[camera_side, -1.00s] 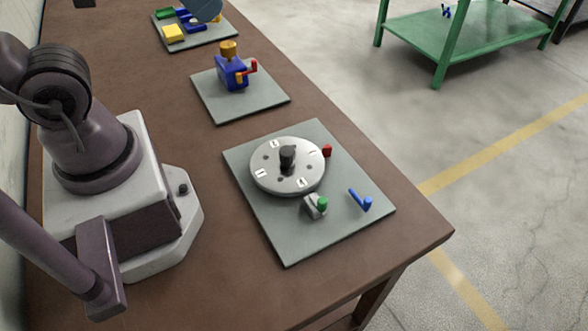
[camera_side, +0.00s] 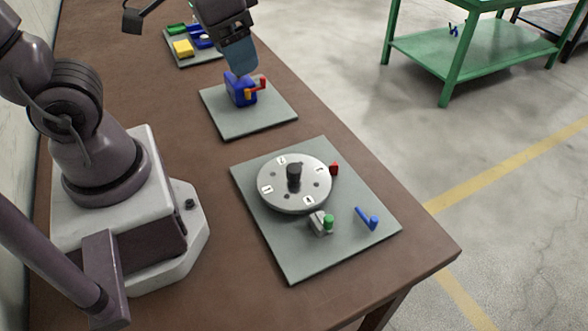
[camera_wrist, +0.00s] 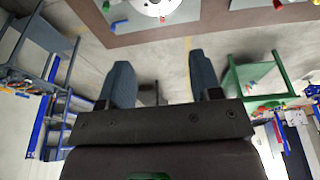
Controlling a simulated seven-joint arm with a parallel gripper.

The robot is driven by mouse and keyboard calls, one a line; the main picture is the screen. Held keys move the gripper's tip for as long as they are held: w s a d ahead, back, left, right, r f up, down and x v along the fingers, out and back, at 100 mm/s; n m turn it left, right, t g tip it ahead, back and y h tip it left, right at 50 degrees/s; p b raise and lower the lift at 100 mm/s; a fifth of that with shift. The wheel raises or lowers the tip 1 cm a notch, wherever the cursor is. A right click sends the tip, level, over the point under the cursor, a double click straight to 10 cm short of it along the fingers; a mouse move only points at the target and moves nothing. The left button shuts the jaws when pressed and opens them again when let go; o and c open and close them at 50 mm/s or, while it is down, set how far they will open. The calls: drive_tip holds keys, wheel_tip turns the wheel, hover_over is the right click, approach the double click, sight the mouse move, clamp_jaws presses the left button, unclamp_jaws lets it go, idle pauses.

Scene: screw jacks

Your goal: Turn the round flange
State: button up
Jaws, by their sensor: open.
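The round flange (camera_side: 275,194) is a silver disc with a black knob (camera_side: 294,176) at its centre, small holes and white labels. It lies on a grey plate (camera_side: 281,261) at the front of the brown table. A red peg (camera_side: 334,169), a green-topped part (camera_side: 327,222) and a blue handle (camera_side: 368,218) sit around it on the plate. My gripper (camera_side: 243,66) is over the blue block on the middle plate, away from the flange. In the wrist view my gripper (camera_wrist: 158,85) has two fingers spread apart with nothing between; part of the flange (camera_wrist: 153,8) shows at the top edge.
The blue block (camera_side: 240,91) with red and orange parts stands on the middle plate (camera_side: 250,124). A far plate (camera_side: 193,60) holds yellow, green and blue pieces. A green shelf stand (camera_side: 480,58) is on the floor beyond the table (camera_side: 190,150). Space above the flange is clear.

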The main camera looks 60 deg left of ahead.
sight(295, 166)
drive_tip(key=w+d+f+n+g, duration=0.25)
drive_tip(key=w+f+n, duration=0.6)
drive_tip(key=f, duration=0.45)
drive_tip(key=shift+n, duration=0.35)
drive_tip(key=f, duration=1.3)
drive_tip(key=shift+s+a, duration=0.15)
drive_tip(key=shift+a, duration=0.2)
clamp_jaws()
